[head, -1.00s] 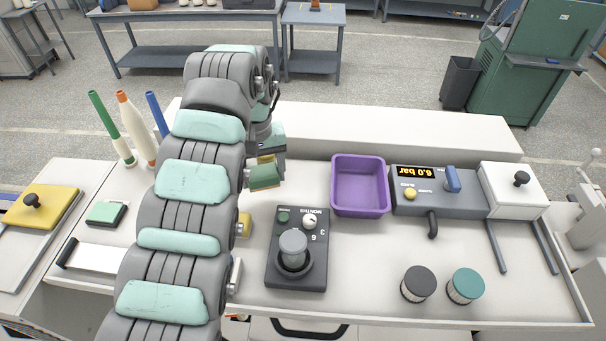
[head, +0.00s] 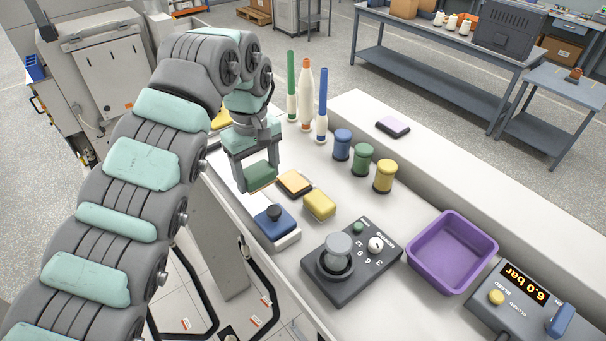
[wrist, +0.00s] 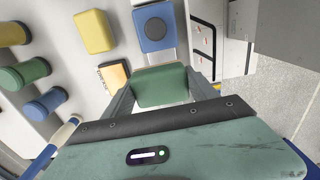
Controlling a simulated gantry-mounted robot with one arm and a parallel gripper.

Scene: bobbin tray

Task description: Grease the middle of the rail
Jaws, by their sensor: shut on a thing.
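My gripper (head: 258,172) is shut on a green block (head: 260,178), tan underneath. The block also shows between the fingers in the wrist view (wrist: 160,87). It hangs over or near a pale rail-like strip (head: 228,168), which is partly hidden behind the gripper; I cannot tell if they touch. A blue block with a dark round knob (head: 268,224) sits at the near end of the strip, and in the wrist view (wrist: 154,40) lies just beyond the held block. A tan-topped pad in a dark case (head: 294,183) lies right of my gripper.
A yellow block (head: 320,205) lies beside the pad. Blue (head: 342,144), green (head: 362,160) and yellow (head: 384,176) spools stand behind. Tall cones (head: 306,95) stand at the back. A dark control box (head: 350,262) and purple bin (head: 452,252) are to the right.

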